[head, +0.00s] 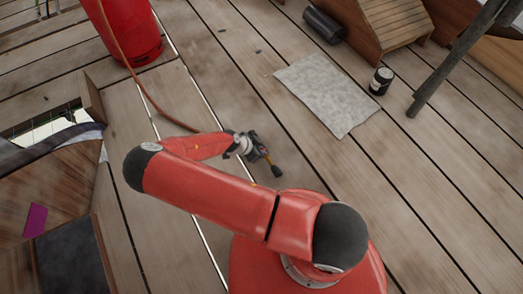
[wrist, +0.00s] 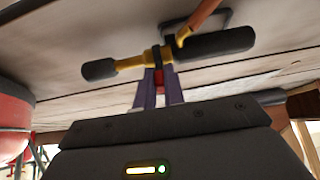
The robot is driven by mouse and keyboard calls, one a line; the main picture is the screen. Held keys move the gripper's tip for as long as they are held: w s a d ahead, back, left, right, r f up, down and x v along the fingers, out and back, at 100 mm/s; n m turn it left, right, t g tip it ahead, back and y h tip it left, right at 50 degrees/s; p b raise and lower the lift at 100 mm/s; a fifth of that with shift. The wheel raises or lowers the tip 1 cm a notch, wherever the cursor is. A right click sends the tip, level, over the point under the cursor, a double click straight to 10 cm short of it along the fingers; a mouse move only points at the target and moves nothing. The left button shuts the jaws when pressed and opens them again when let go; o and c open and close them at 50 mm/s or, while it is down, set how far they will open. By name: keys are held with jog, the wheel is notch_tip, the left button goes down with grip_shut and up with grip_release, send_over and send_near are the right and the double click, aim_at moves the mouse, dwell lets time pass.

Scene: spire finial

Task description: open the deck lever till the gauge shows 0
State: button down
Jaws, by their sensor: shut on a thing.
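In the wrist view, a yellow fitting (wrist: 130,64) with dark ends lies across the top, against the planks. An orange hose (wrist: 197,20) joins it. A small red piece (wrist: 159,79), which looks like the deck lever, hangs below the fitting. My gripper (wrist: 158,68) has its purple fingers closed around this red piece. In the head view, my gripper (head: 251,147) is low over the deck at the fitting, whose dark end (head: 276,171) shows beyond it. The fingers and arm hide most of the fitting there. I cannot make out a gauge or reading.
A red cylinder (head: 124,30) stands at the upper left, with the hose (head: 148,90) running from it. A grey sheet (head: 328,92), a dark can (head: 381,80) and a dark roll (head: 323,25) lie to the right. A deck opening (head: 45,125) is at left.

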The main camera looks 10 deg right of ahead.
jog(key=shift+a+f+h+b, duration=0.2)
jog(key=shift+a+h+b, duration=0.1)
jog(key=shift+h+b, duration=0.15)
jog(key=c, duration=1.5)
grip_release()
jog(key=shift+p+v, duration=0.5)
jog(key=shift+v, duration=3.4)
jog(key=shift+s, duration=0.15)
